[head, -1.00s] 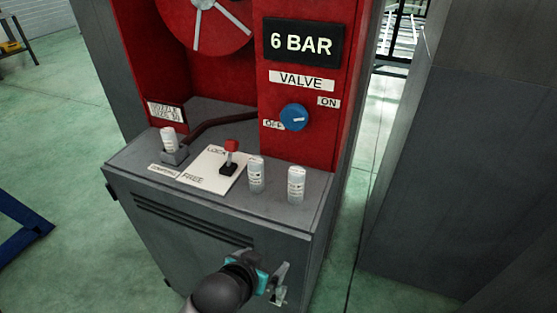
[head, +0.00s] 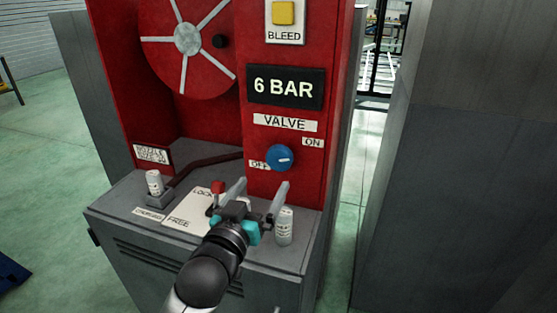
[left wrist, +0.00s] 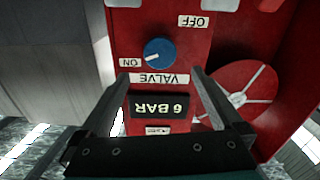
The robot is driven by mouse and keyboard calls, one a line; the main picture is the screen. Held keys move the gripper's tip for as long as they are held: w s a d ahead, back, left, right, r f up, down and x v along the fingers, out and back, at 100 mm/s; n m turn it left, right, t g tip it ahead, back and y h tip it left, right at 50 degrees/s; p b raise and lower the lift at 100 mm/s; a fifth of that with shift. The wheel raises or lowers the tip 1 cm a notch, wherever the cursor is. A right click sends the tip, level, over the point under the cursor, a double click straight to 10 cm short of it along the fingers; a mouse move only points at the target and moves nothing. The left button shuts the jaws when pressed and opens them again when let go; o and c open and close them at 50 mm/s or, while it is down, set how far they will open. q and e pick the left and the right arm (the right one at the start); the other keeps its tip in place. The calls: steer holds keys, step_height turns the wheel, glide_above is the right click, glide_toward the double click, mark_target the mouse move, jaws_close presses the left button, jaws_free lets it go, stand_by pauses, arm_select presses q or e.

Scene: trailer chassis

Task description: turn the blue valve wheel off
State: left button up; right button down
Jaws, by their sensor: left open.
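The blue valve wheel (head: 279,158) is a small round knob on the red panel, below the VALVE label (head: 285,123). Its white mark lies roughly level and points right. The ON label (head: 313,142) is at its upper right, the OFF label (head: 258,165) at its left, partly covered by the wheel. My left gripper (head: 259,187) is open and empty, just below and in front of the wheel, not touching it. In the left wrist view the panel appears upside down, with the wheel (left wrist: 158,52) beyond the open fingers (left wrist: 161,75). My right gripper is out of view.
A 6 BAR display (head: 284,88) and yellow BLEED button (head: 283,13) are above. A hose reel (head: 187,38) is left. On the grey ledge are a red-topped lever (head: 217,188) and white canisters (head: 285,227), (head: 154,183). A grey wall (head: 460,180) stands right.

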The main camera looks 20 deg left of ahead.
mark_target(278, 161)
arm_select(q)
steer(key=w, duration=0.6)
steer(key=w+b, duration=0.1)
steer(key=w, duration=0.4)
steer(key=shift+w+d, duration=0.2)
steer(key=shift+w, duration=0.15)
steer(key=c, duration=1.2)
